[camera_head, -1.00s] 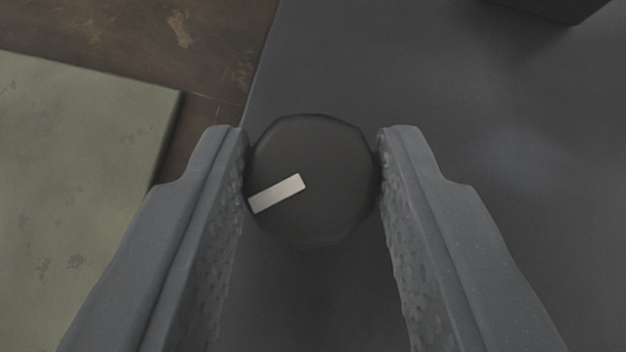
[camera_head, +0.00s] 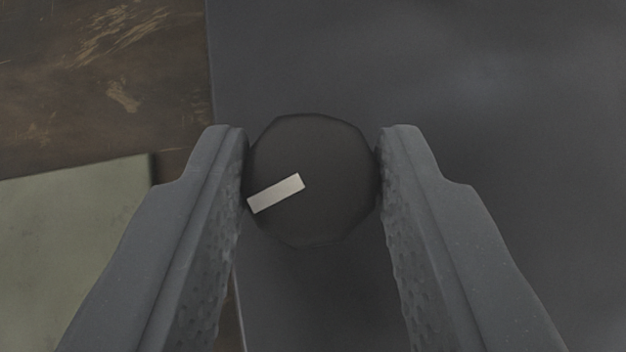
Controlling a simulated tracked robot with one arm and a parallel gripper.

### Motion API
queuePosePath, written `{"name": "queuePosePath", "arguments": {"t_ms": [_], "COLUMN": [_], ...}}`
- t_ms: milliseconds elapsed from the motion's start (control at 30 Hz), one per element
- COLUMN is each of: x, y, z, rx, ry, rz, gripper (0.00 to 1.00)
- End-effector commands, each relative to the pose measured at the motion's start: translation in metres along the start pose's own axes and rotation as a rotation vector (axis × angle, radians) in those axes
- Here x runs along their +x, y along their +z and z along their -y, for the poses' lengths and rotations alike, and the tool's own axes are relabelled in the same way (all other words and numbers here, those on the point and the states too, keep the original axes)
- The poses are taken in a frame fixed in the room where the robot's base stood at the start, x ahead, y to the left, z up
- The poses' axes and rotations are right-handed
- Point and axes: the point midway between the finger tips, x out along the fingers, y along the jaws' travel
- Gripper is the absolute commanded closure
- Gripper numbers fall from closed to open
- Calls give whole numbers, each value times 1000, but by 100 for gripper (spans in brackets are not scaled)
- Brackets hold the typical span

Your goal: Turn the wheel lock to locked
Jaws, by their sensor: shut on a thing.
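The wheel lock is a dark, many-sided knob (camera_head: 330,200) in the middle of the view. A pale pointer mark (camera_head: 276,193) on its face runs from near its centre to its left edge, pointing left and slightly down. My gripper (camera_head: 313,172) is shut on the knob, with one finger against its left side and one against its right side. The knob sits over a dark grey surface (camera_head: 480,80). I see no label for locked or unlocked.
A brown, scratched surface (camera_head: 90,75) lies at the upper left. A pale green panel (camera_head: 70,260) lies at the lower left. The dark grey surface to the right is clear.

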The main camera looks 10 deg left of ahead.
Motion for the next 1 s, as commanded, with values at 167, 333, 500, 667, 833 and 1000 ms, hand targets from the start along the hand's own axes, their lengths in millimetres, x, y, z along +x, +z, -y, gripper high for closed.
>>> {"name": "queuePosePath", "arguments": {"t_ms": [167, 333, 500, 667, 833, 1000], "x": [-2, -1, 0, 0, 1, 1], "y": [-2, -2, 0, 1, 2, 2], "z": [0, 1, 2, 1, 2, 2], "rx": [44, 82, 112, 133, 144, 150], "ry": [49, 86, 116, 136, 147, 150], "rz": [-3, -6, -5, -3, -3, -4], "gripper": [91, 91, 91, 91, 91, 91]}}
